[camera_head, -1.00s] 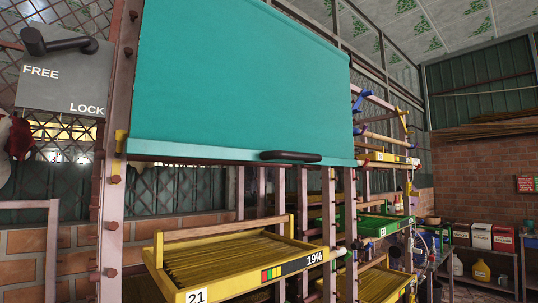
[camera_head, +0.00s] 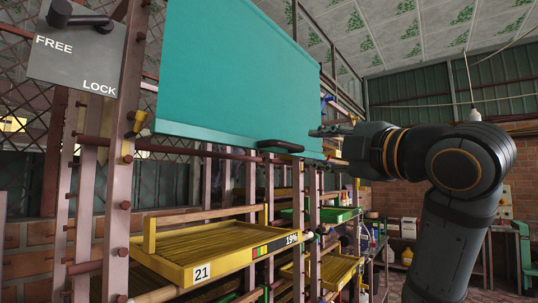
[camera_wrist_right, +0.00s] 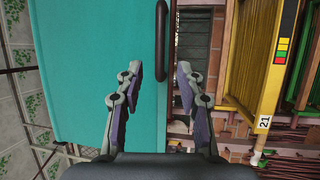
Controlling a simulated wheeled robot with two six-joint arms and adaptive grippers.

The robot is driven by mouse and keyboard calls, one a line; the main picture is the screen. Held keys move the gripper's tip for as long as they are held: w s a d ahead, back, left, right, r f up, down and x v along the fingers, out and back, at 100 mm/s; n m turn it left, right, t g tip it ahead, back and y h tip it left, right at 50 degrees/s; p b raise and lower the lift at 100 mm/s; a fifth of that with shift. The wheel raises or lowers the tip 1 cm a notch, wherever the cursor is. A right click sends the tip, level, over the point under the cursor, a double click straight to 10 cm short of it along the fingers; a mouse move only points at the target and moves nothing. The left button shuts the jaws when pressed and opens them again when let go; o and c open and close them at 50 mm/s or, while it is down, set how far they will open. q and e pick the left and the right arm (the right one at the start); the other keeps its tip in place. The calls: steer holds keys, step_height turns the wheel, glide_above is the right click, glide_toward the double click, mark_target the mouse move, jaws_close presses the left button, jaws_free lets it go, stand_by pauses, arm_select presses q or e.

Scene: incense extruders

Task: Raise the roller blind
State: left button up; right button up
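The teal roller blind (camera_head: 235,75) hangs partly down in front of the rack, above the yellow tray. A dark handle (camera_head: 280,146) sits on its bottom bar. My right gripper (camera_head: 322,131) is just right of the handle in the head view. In the right wrist view my right gripper (camera_wrist_right: 161,72) is open, and the handle (camera_wrist_right: 162,40) appears in line with the gap between its fingers; contact cannot be told. A grey panel (camera_head: 75,58) marked FREE and LOCK, with a dark lever (camera_head: 82,18), is at upper left. My left gripper is not in view.
The yellow tray (camera_head: 190,272) labelled 21, with a 19% mark, stands out from the rack below the blind. Brown rack posts (camera_head: 120,170) stand close by. A green tray (camera_head: 335,215) is farther along. Shelves with boxes stand at the back right.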

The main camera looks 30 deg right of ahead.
mark_target(293, 146)
steer(key=w+p, duration=0.1)
steer(key=w, duration=0.2)
steer(key=w+r+p, duration=0.1)
steer(key=w, duration=0.3)
steer(key=w+p, duration=0.1)
steer(key=w, duration=0.2)
steer(key=shift+w+d+r, duration=0.25)
steer(key=shift+d+r, duration=0.1)
steer(key=shift+d, duration=0.05)
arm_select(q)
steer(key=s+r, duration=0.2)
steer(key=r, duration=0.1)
arm_select(e)
steer(key=shift+a, duration=0.1)
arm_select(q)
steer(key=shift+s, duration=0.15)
arm_select(e)
jaws_close()
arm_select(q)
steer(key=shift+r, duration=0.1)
